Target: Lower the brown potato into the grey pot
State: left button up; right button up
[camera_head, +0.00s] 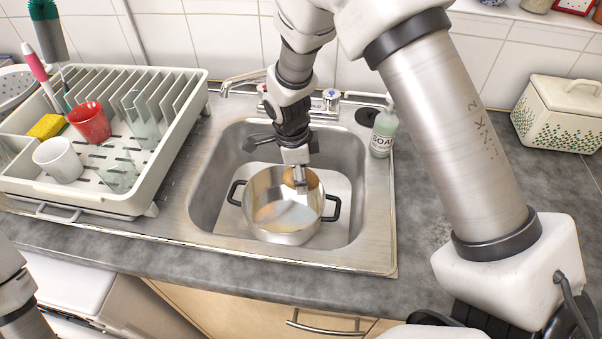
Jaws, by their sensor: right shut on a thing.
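The grey pot (282,236) stands in the sink, with a dark handle on each side. My right gripper (300,183) reaches down from above at the pot's back right rim. It is shut on the brown potato (314,181), which shows on both sides of the fingers and is partly hidden by them. The potato is at about the pot's rim; I cannot tell whether it touches the pot. Only a part of my left arm shows at the lower left edge; its gripper is out of the picture.
The pot stands in the sink basin (208,190), with the tap (243,78) behind. A soap bottle (384,130) stands right of the sink. A dish rack (165,170) with a red cup (90,122) and a white cup (57,160) is at left. A lidded ceramic box (556,115) is far right.

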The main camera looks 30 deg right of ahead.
jog(key=shift+f, duration=0.15)
jog(key=shift+f+b, duration=2.65)
jog(key=shift+f, duration=0.95)
jog(key=shift+f+b, duration=2.05)
jog(key=shift+f, duration=0.7)
jog(key=o, duration=1.3)
jog(key=shift+o, duration=0.2)
jog(key=shift+r, duration=0.1)
jog(key=r, duration=0.4)
jog(key=a+r, duration=0.1)
jog(key=r, duration=0.7)
jog(key=shift+w+a, duration=0.2)
jog(key=shift+w, duration=0.15)
